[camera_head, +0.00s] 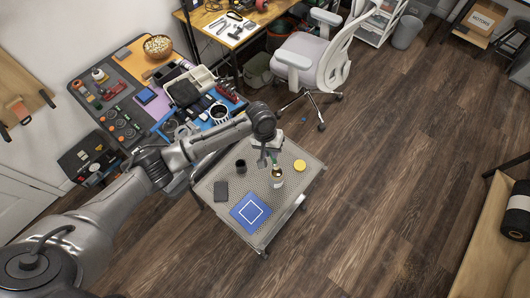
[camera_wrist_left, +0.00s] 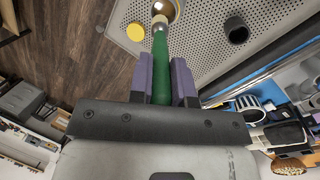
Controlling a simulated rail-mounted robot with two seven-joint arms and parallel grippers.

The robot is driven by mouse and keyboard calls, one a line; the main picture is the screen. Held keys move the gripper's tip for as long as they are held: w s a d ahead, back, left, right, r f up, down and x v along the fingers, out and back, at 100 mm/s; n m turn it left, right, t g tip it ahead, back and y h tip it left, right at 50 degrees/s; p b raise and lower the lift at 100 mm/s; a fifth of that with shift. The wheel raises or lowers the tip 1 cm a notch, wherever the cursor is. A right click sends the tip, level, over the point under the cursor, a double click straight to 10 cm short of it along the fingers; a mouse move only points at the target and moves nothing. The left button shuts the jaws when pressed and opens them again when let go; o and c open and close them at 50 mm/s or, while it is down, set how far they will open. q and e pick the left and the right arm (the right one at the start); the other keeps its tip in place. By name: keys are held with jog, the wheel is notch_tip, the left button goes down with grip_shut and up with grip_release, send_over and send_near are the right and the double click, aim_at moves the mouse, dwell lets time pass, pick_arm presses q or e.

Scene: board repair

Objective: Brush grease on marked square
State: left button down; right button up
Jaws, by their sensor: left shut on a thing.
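My left gripper (camera_head: 266,158) is shut on the green handle of a brush (camera_wrist_left: 160,52), held between its two purple-grey fingers (camera_wrist_left: 160,80). The brush's far end reaches a small round container (camera_wrist_left: 172,7), cut off at the top of the wrist view. In the head view this is a small jar (camera_head: 277,181) standing below the gripper on the perforated cart top. I cannot tell whether the bristles are inside it. A blue board (camera_head: 238,214) with a white square outline (camera_head: 250,211) lies at the cart's near edge, apart from the brush. My right gripper is not in view.
The cart top (camera_head: 290,188) also holds a black cup (camera_head: 240,166), a dark block (camera_head: 221,190) and a yellow disc (camera_head: 300,165). A crowded workbench (camera_head: 124,62) stands behind at left. A white chair (camera_head: 312,60) is behind the cart.

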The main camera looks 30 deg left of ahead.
pick_arm(q)
jog(key=shift+w+a+f, duration=0.2)
jog(key=shift+w+a, duration=0.05)
jog(key=shift+w, duration=0.15)
jog(key=shift+d+h, duration=0.1)
jog(key=shift+h, duration=0.3)
jog(key=shift+f+m, duration=0.1)
jog(key=shift+m, duration=0.2)
jog(key=shift+s+f+b, duration=0.1)
jog(key=shift+f+b, duration=0.05)
jog(key=shift+b, duration=0.15)
jog(key=shift+f+b, duration=2.8)
jog(key=shift+b, duration=0.95)
jog(key=shift+f, duration=0.1)
jog(key=shift+f, duration=0.4)
